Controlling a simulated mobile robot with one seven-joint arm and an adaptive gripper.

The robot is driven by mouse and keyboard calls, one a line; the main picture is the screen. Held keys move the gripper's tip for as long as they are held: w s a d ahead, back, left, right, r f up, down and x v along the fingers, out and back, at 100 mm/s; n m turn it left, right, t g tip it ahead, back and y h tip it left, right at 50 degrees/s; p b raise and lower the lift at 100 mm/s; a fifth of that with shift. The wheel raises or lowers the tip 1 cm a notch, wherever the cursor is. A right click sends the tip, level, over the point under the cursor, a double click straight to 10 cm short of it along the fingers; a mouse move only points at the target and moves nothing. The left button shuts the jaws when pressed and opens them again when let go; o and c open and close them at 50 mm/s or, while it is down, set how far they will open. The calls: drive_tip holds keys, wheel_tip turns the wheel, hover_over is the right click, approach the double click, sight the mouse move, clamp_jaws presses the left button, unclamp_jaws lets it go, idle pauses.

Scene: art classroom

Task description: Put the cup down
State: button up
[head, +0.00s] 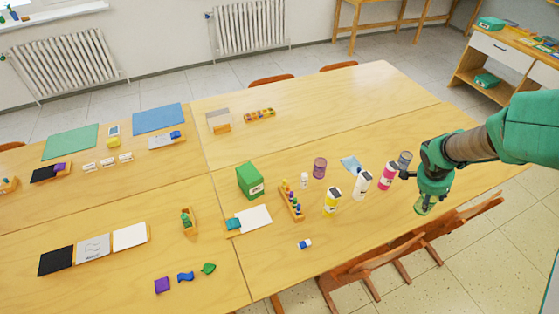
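A grey cup-like cylinder (404,159) is upright at the right part of the table, directly beside my gripper. My gripper (407,175) is partly hidden by my green wrist; its dark end is at the lower side of the grey cylinder. I cannot tell whether the fingers are closed on it or whether it touches the table. A purple cup-like cylinder (320,167) stands upright on the table, left of my gripper and apart from it.
The wooden table (350,110) holds a pink bottle (387,177), a white bottle (362,184) and a yellow bottle (331,202) left of my gripper. A green box (250,180) stands farther left. Chairs (370,265) line the near edge. The table's far right is clear.

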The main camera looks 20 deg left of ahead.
wheel_tip(320, 180, up, 6)
drive_tip(key=w+a+n+t+y, duration=0.1)
drive_tip(key=w+a+n, duration=0.1)
drive_tip(key=a, duration=0.9)
drive_tip(key=w+a+n, duration=0.2)
drive_tip(key=a+n, duration=0.1)
drive_tip(key=a, duration=0.8)
drive_tip(key=s+a+n+y+p, duration=0.1)
drive_tip(key=s+a+n, duration=0.2)
drive_tip(key=a, duration=1.2)
drive_tip(key=s+a+n+y+p, duration=0.1)
drive_tip(key=s+a+n+y, duration=0.1)
drive_tip(key=a, duration=1.3)
drive_tip(key=s+a+n+g+y+p, duration=0.1)
drive_tip(key=s+a+n, duration=0.4)
drive_tip(key=s+a, duration=1.25)
drive_tip(key=s+a+n+y, duration=0.2)
drive_tip(key=s+a+n, duration=0.2)
drive_tip(key=s+a, duration=1.3)
drive_tip(key=d+x, duration=0.1)
drive_tip(key=x, duration=1.1)
drive_tip(key=shift+f, duration=0.45)
drive_tip(key=shift+d, duration=0.15)
